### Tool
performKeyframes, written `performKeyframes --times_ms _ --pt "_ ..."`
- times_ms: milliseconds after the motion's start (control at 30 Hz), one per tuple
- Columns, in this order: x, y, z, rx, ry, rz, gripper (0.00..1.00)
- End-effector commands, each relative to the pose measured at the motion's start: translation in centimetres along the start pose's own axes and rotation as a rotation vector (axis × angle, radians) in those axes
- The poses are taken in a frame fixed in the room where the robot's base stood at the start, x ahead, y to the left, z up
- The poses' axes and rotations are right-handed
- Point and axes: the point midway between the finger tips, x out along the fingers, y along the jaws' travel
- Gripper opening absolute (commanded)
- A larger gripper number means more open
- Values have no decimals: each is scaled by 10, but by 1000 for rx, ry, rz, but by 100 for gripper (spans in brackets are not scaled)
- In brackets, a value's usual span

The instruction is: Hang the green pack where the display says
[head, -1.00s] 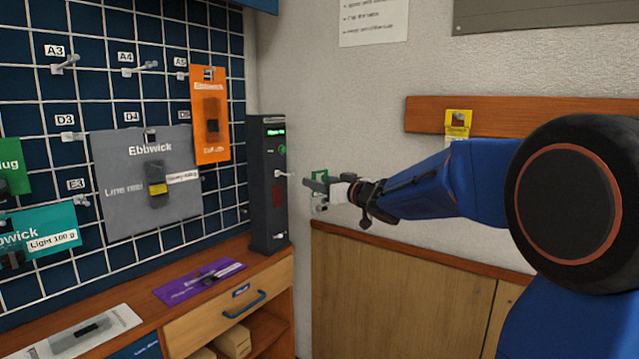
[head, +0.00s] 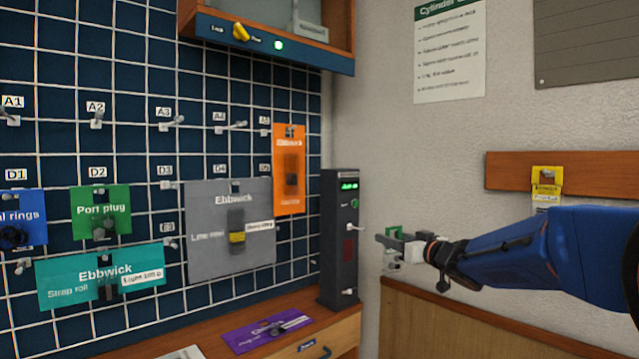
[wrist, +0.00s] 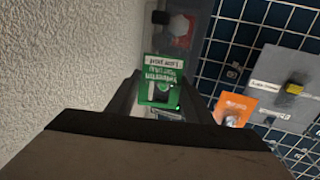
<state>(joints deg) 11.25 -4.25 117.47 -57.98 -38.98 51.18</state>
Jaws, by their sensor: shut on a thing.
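My gripper (head: 392,240) is shut on a small green pack (head: 394,231), held in the air right of the dark upright box. In the wrist view the green pack (wrist: 161,82) shows white print and a dark item between the fingers (wrist: 158,98). The box (head: 338,245) has a small lit green display (head: 348,186), its text too small to read. The pegboard (head: 60,130) has labelled hooks. Hooks A1 (head: 12,118), A2 (head: 97,120), A3 (head: 172,124) and A4 (head: 232,127) look empty. A larger green "Port plug" pack (head: 101,211) hangs under label D2.
Blue (head: 22,220), teal (head: 100,276), grey (head: 230,232) and orange (head: 289,175) packs hang on the board. A purple pack (head: 267,332) lies on the wooden counter. A cabinet (head: 270,45) juts out above. A yellow tag (head: 546,182) hangs on a wooden rail.

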Motion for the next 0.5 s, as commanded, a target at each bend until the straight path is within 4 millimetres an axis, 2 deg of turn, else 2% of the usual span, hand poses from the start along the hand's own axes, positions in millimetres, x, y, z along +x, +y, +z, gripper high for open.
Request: performKeyframes --times_ms 167,367,500 --pt "8 -3 -15 -16 15 19 20" --pt "35 -17 -72 -60 56 97 20" --pt "52 -37 -115 -74 67 151 20"
